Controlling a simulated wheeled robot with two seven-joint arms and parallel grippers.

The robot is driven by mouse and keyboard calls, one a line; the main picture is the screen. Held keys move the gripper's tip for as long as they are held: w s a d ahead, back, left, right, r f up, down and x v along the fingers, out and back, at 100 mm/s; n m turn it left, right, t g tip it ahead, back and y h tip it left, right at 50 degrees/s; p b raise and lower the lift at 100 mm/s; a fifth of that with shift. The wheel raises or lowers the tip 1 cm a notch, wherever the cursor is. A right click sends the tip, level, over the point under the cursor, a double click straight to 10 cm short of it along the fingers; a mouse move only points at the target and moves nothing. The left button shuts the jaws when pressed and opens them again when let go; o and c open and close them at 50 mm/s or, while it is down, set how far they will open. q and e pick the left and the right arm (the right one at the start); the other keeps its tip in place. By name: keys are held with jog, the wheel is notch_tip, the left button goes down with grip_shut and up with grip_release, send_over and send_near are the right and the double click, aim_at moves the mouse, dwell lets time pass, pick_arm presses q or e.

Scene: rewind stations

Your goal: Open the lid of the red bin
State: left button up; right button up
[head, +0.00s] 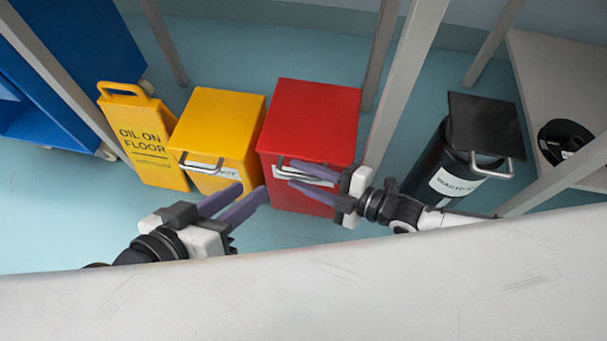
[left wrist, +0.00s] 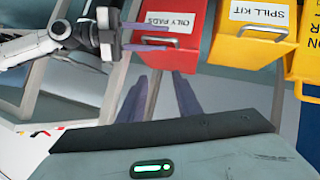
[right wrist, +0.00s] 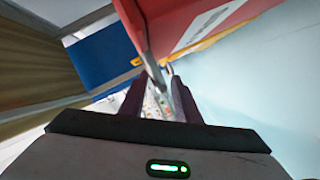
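The red bin (head: 312,115) stands on the floor with its lid shut. Its silver handle (head: 283,170) is on the front edge. My right gripper (head: 291,173) is open at this handle, its purple fingers apart and the bar seeming to lie between them. The left wrist view shows the bin, labelled OILY PADS (left wrist: 157,23), with the handle (left wrist: 150,41) near the right fingertips. The right wrist view shows the handle (right wrist: 152,70) reaching between the fingers; whether they touch it I cannot tell. My left gripper (head: 252,188) is open and empty, lower left of the bin.
A yellow spill kit bin (head: 222,115) and a yellow oil warning sign (head: 140,140) stand left of the red bin. A black waste bin (head: 484,125) stands to the right, past a grey post (head: 405,75). A pale surface (head: 300,290) crosses the foreground.

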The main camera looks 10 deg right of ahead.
grip_shut()
pick_arm(q)
jog(key=shift+r, duration=0.1)
pick_arm(e)
jog(key=shift+r, duration=0.1)
